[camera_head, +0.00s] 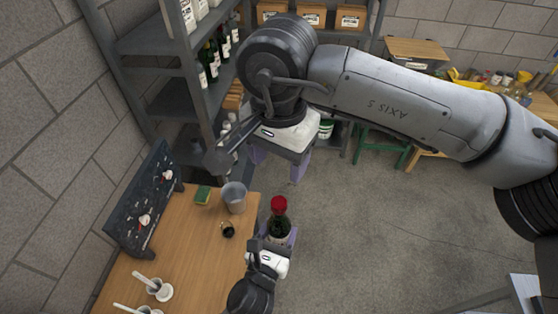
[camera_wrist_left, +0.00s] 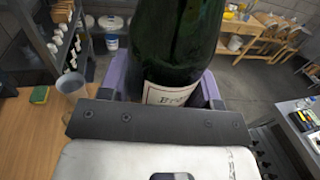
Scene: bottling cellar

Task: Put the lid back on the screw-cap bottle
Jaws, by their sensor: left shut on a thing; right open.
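A dark green bottle (camera_head: 279,222) with a pale label and a red top (camera_head: 279,204) stands upright beyond the table's right edge. The red top looks like a lid sitting on the neck; I cannot tell how tightly it sits. My left gripper (camera_head: 278,240) is shut around the bottle's lower body. The left wrist view shows the bottle (camera_wrist_left: 178,40) between its purple fingers, with the top out of frame. My right gripper (camera_head: 279,162) is open and empty, with its purple fingers apart, higher in the picture than the red top.
Metal shelves (camera_head: 160,38) stand behind.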

